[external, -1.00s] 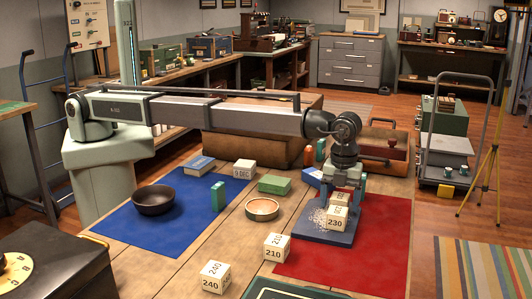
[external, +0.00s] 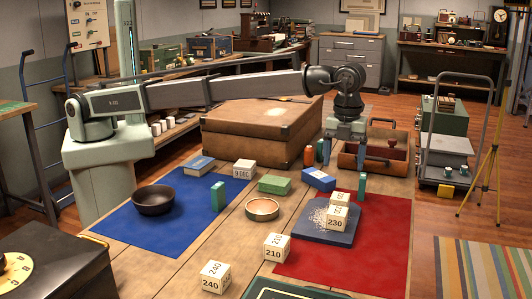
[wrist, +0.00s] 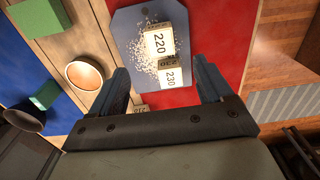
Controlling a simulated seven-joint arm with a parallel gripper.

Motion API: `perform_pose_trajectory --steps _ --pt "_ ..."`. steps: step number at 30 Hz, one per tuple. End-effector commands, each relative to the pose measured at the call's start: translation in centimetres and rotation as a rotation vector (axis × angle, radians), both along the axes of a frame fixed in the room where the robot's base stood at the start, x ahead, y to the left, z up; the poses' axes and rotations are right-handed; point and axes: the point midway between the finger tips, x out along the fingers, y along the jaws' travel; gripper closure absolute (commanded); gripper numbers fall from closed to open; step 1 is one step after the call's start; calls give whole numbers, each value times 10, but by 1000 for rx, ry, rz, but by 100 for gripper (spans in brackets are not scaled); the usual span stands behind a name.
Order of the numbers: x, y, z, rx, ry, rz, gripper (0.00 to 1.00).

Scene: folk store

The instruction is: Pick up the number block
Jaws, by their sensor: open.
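Several white number blocks are in view. Two are together on the blue-grey board (external: 308,233): one reads 230 (external: 335,222), and another (external: 341,199) shows just above it in the external view. The wrist view shows 220 (wrist: 159,40) and 230 (wrist: 172,76); I cannot tell whether they are stacked or side by side. A 210 block (external: 276,248) and a 240 block (external: 214,277) are toward the front. My gripper (external: 345,148) is open and empty, fingers down, well above the table. Its fingers (wrist: 160,72) also show in the wrist view.
White grains are scattered on the board, which lies on a red mat (external: 385,225). Nearby are a blue box (external: 319,179), a small green block (external: 362,186), a round dish (external: 262,209), a green box (external: 274,184) and a 9 DEC block (external: 244,169). A wooden case (external: 262,132) stands behind.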

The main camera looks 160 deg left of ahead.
Motion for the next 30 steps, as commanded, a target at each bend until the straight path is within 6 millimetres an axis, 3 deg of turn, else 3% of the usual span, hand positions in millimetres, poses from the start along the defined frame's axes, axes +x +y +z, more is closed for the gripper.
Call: perform_pose_trajectory --steps 17,20,25,30 --pt "4 -5 2 0 0 -6 20" --pt "18 -23 2 0 0 -30 20" --pt "52 -76 3 1 -1 -95 20" --pt "74 -125 3 1 -3 -150 20"
